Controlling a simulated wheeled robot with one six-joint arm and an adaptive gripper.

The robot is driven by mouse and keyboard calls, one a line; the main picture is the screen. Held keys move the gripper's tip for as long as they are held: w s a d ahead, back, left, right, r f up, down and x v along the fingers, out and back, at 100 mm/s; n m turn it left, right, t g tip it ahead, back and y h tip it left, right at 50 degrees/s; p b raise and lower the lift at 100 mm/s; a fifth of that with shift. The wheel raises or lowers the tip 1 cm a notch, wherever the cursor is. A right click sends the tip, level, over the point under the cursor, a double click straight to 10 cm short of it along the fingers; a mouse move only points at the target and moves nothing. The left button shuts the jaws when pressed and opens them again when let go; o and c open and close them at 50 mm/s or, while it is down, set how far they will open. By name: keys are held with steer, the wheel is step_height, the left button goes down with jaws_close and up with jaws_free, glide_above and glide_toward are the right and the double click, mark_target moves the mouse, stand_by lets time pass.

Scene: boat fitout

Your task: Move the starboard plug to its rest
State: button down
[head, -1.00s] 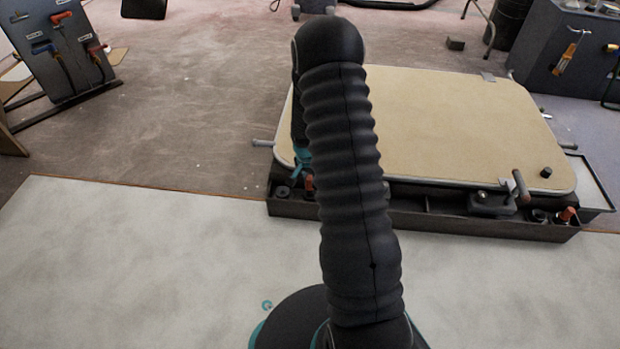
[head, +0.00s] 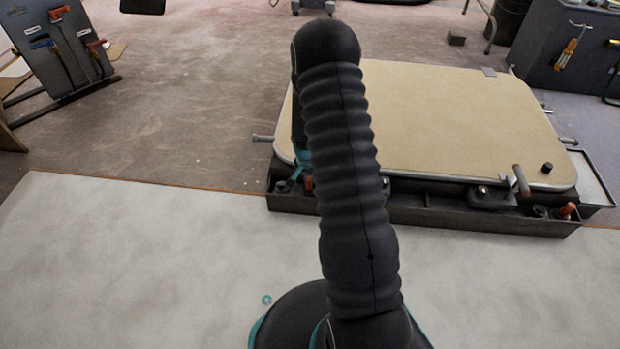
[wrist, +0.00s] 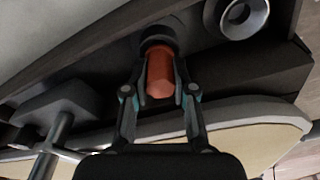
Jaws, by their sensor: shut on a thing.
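In the wrist view my gripper (wrist: 162,88) is shut on an orange-red plug (wrist: 160,74). The plug's far end meets a dark round collar at the tray; I cannot tell whether it is seated or lifted. A pale metal ring (wrist: 243,14) with a dark hole lies beside it. In the head view the held plug (head: 308,184) shows as a small red patch at the tray's left end, with my arm hiding most of the gripper. A second red plug (head: 568,210) stands at the tray's right end.
The dark tray (head: 450,217) runs along the front of a tan panel (head: 450,120). A lever clamp (head: 521,180) and a black knob (head: 547,168) are at its right. A tool board (head: 60,55) leans at the far left.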

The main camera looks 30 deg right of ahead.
mark_target(308, 189)
steer(key=shift+f, duration=0.15)
steer(key=c, duration=0.9)
jaws_free()
steer(key=shift+o, duration=0.2)
step_height(308, 189, up, 12)
steer(key=s+a, duration=0.1)
